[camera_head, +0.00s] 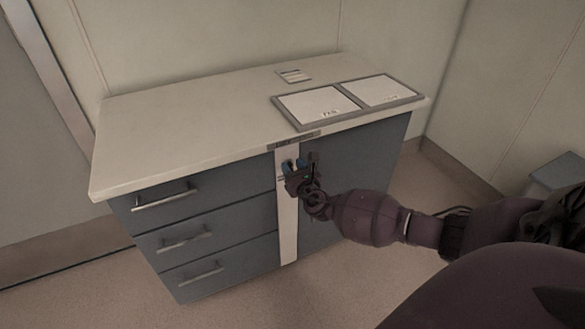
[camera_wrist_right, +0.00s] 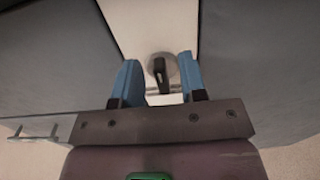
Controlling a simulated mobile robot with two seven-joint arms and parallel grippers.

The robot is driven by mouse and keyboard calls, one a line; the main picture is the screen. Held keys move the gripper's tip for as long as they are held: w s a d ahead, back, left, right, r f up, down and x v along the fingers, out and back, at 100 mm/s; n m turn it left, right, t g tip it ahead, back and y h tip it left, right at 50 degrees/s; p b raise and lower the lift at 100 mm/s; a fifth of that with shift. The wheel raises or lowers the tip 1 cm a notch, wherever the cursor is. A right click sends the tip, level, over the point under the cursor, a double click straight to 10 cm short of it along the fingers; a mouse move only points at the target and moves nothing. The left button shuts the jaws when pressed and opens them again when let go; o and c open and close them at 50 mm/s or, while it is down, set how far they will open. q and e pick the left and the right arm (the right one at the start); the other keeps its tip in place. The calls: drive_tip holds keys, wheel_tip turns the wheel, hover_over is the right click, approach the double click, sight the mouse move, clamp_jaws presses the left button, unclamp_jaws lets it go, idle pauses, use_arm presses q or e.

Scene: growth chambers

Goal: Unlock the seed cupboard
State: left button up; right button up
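The seed cupboard is a grey cabinet (camera_head: 340,180) with a pale top, and a white vertical strip (camera_head: 288,220) runs down its front. In the right wrist view, a round metal lock with a dark key or knob (camera_wrist_right: 160,72) sits on the white strip. My right gripper (camera_head: 297,165) is at the upper part of the strip. In the wrist view its two blue fingers (camera_wrist_right: 160,82) are apart, one on each side of the dark piece, with gaps showing. Whether they touch it cannot be told. In the head view the gripper hides the lock. My left gripper is not in view.
Three drawers with bar handles (camera_head: 165,196) are left of the strip. Two framed white panels (camera_head: 318,104) and a small label card (camera_head: 294,76) lie on the pale top (camera_head: 180,120). A grey box (camera_head: 558,175) stands at the right. The floor in front is clear.

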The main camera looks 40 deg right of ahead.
clamp_jaws()
